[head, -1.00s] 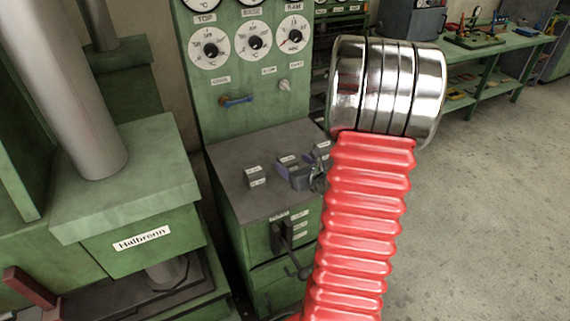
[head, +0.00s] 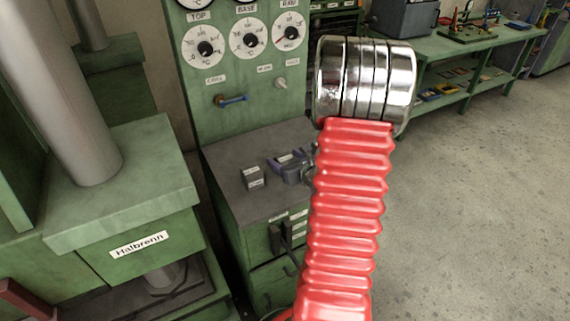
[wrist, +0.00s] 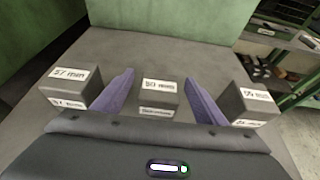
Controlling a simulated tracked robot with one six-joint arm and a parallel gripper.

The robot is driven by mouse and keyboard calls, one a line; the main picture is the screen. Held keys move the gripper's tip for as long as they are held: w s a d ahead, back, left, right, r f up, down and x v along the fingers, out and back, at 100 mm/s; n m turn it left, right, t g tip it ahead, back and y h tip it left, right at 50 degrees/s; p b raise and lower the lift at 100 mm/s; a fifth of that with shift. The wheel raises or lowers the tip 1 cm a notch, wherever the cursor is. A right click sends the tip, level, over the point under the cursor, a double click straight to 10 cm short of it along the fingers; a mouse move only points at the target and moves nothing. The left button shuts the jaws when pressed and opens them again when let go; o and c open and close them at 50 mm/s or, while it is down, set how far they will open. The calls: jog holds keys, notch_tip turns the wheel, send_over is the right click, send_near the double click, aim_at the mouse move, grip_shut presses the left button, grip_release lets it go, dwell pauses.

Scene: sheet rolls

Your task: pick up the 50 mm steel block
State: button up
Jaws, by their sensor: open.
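The 50 mm steel block (wrist: 159,96) is a dark grey cube with a white label, standing on the grey cabinet top. In the wrist view it is between the two purple fingers of my gripper (wrist: 158,100), which is open. A gap shows on each side of the block, and neither finger touches it. In the head view my gripper (head: 288,168) is low over the cabinet top, partly hidden by the red arm sleeve, and mostly covers the block.
A block labelled 57 mm (wrist: 72,84) stands left of the fingers. Another labelled block (wrist: 246,104) stands close on the right, its label hard to read. The green gauge panel (head: 240,100) rises behind the cabinet top (head: 225,160). A green press (head: 120,180) is at left.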

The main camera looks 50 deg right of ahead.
jog(key=shift+c, duration=0.2)
grip_shut()
dwell(0.7)
jog(key=shift+r, duration=0.15)
